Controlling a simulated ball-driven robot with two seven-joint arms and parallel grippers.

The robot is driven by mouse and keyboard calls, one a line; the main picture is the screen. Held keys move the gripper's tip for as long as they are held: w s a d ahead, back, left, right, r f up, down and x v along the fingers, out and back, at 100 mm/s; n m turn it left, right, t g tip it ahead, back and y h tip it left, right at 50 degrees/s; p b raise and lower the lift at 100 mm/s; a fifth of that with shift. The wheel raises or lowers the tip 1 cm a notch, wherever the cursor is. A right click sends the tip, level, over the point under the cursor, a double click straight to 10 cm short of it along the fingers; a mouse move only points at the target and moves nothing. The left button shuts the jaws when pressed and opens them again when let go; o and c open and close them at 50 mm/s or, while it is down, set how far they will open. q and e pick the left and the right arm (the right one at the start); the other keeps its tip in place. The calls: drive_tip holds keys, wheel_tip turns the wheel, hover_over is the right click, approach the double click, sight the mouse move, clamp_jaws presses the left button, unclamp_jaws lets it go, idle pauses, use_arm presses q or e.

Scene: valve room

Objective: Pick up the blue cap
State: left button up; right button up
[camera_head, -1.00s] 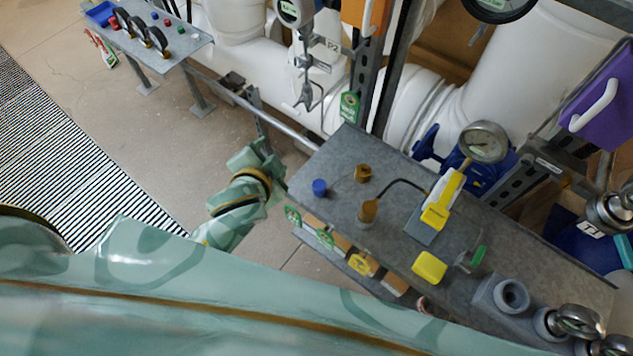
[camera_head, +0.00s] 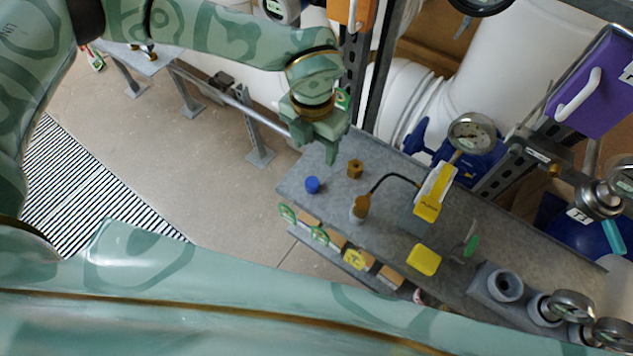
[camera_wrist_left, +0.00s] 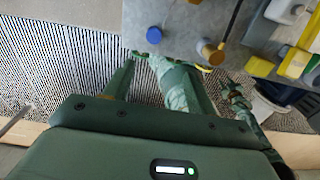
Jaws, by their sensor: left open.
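The blue cap (camera_head: 312,184) stands on the grey bench top (camera_head: 385,240) near its left end. It also shows in the left wrist view (camera_wrist_left: 154,35), at the top centre near the bench edge. My left gripper (camera_head: 316,146) is open and empty. In the head view it appears just above the cap, fingers pointing down, with a visible gap to it. In the left wrist view the fingers (camera_wrist_left: 158,72) reach up the picture, and the cap appears beyond their tips, between their lines. My right gripper is not clearly seen.
A brass hex fitting (camera_head: 355,168) stands right of the cap. A second brass fitting (camera_head: 361,206) with a black cable leads to a yellow device (camera_head: 434,192). A yellow block (camera_head: 424,260) lies nearer. A pressure gauge (camera_head: 471,133) rises behind. Bench left of the cap is bare.

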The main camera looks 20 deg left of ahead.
use_arm(q)
hover_over(312, 182)
drive_tip(key=f, duration=0.7)
drive_tip(key=f+b, duration=0.1)
drive_tip(key=f, duration=0.2)
drive_tip(key=shift+s+d+f, duration=0.25)
drive_tip(key=shift+f, duration=0.1)
drive_tip(key=f, duration=0.5)
drive_tip(key=shift+w+a+f+b, duration=0.2)
drive_tip(key=shift+w+a+b, duration=0.1)
drive_tip(key=shift+c, duration=0.3)
drive_tip(key=c, duration=0.9)
